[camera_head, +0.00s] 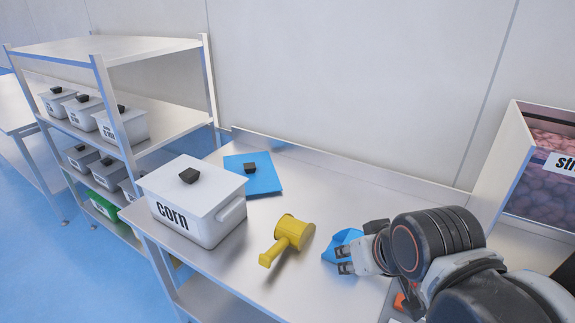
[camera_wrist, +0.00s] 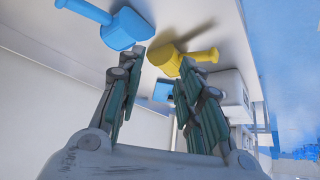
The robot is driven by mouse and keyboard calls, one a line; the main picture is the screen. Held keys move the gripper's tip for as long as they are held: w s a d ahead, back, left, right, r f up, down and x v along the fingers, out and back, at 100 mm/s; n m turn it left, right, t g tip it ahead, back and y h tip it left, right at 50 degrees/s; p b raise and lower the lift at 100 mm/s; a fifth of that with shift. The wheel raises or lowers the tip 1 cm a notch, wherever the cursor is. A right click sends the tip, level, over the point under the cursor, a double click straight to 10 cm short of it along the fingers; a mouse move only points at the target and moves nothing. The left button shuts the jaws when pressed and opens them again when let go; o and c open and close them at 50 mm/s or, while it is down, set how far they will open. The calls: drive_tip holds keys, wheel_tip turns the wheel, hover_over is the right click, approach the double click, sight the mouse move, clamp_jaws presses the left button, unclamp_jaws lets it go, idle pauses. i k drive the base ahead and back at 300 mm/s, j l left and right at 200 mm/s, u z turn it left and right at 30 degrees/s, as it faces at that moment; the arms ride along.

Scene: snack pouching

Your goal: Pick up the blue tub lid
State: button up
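The blue tub lid (camera_head: 265,181) lies flat on the steel table behind the white corn tub, with a black knob on top. In the wrist view a small part of the blue lid (camera_wrist: 161,89) shows between my fingers, some way beyond them. My gripper (camera_head: 345,260) is to the right of the lid and nearer the front, well apart from it. In the wrist view the fingers of my gripper (camera_wrist: 162,58) are spread, with nothing between them.
A white corn tub (camera_head: 200,222) with a knobbed lid stands left. A yellow scoop (camera_head: 290,232) lies between it and my gripper. A blue scoop (camera_wrist: 122,30) lies beside my gripper. A steel shelf (camera_head: 110,48) with several tubs is left; a strawberry bin (camera_head: 510,165) is right.

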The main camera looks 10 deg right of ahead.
sight(258, 167)
drive_tip(key=i+j+z, duration=0.2)
drive_tip(key=j, duration=0.15)
drive_tip(key=i+j+z, duration=0.2)
drive_tip(key=j, duration=0.15)
drive_tip(key=i+j+z, duration=0.15)
drive_tip(key=j, duration=0.25)
drive_tip(key=i+j+z, duration=0.2)
drive_tip(key=j, duration=0.2)
drive_tip(key=j+z, duration=0.2)
drive_tip(key=j, duration=0.2)
drive_tip(key=i+j, duration=0.1)
drive_tip(key=j, duration=0.5)
drive_tip(key=i+j, duration=0.1)
drive_tip(key=j, duration=0.45)
drive_tip(key=i+j, duration=0.1)
drive_tip(key=j, duration=0.5)
